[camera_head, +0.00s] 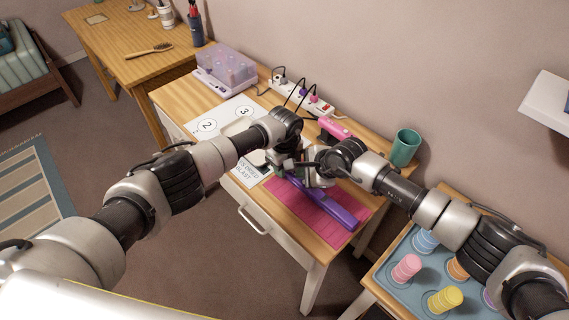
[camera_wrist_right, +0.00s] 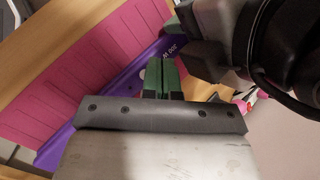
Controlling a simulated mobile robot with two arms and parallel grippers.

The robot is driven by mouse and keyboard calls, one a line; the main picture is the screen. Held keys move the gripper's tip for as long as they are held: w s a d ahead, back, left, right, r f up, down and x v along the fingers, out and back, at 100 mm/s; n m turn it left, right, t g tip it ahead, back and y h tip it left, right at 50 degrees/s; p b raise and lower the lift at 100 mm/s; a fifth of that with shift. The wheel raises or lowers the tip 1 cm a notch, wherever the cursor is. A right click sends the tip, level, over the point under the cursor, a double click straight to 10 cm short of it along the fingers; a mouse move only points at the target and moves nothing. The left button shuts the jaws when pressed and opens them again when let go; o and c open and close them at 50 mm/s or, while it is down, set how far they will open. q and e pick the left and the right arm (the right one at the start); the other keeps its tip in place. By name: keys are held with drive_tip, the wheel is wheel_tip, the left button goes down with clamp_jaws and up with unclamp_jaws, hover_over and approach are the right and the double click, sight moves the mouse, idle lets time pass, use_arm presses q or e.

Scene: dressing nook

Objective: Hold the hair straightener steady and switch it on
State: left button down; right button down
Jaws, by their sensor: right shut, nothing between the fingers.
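The purple hair straightener (camera_head: 336,208) lies on a pink mat (camera_head: 296,207) on the desk, its near end to the lower right. It also shows as a purple band in the right wrist view (camera_wrist_right: 108,98), with pale lettering and a small pale round spot beside the fingertips. My right gripper (camera_head: 297,174) is shut and empty; its green fingertips (camera_wrist_right: 163,72) are together over the straightener. Whether they touch it I cannot tell. My left gripper (camera_head: 277,160) is at the straightener's far end; its fingers are mostly hidden, so its grip is unclear.
A white power strip (camera_head: 301,97) with plugs and cables lies behind the arms, beside a pink device (camera_head: 335,128) and a green cup (camera_head: 404,147). A lidded purple box (camera_head: 227,66) stands at the back left. A tray of coloured spools (camera_head: 388,272) is at the right.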

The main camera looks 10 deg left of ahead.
sight(303, 183)
drive_tip(key=shift+f, duration=0.1)
idle(0.4)
drive_tip(key=shift+f, duration=0.4)
drive_tip(key=shift+f, duration=0.15)
idle(0.4)
drive_tip(key=shift+r, duration=0.6)
drive_tip(key=shift+r, duration=0.1)
wheel_tip(303, 183, up, 6)
drive_tip(key=shift+f, duration=0.1)
idle(0.5)
